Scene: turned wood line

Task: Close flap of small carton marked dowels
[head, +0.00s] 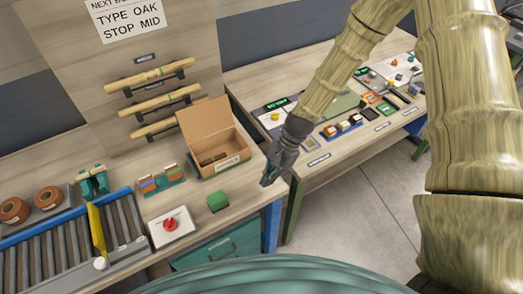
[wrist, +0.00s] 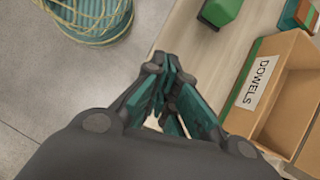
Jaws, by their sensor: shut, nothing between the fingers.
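A small brown carton (head: 226,171) stands on the left workbench in the head view. Its flap (head: 204,127) is raised, tilted up at the far side, and some dark pieces lie inside. In the wrist view the carton (wrist: 291,108) is at the right, with a white label reading DOWELS (wrist: 257,81) on its green-edged front. My gripper (head: 266,184) is shut and empty, just off the bench's front edge, to the right of and nearer than the carton. In the wrist view its fingers (wrist: 172,92) are together, apart from the carton.
A green block (head: 218,201) sits in front of the carton. A holder with coloured blocks (head: 160,180) is left of it. A red knob on a white plate (head: 171,224) and a roller conveyor (head: 60,252) are farther left. A second bench (head: 300,172) stands right.

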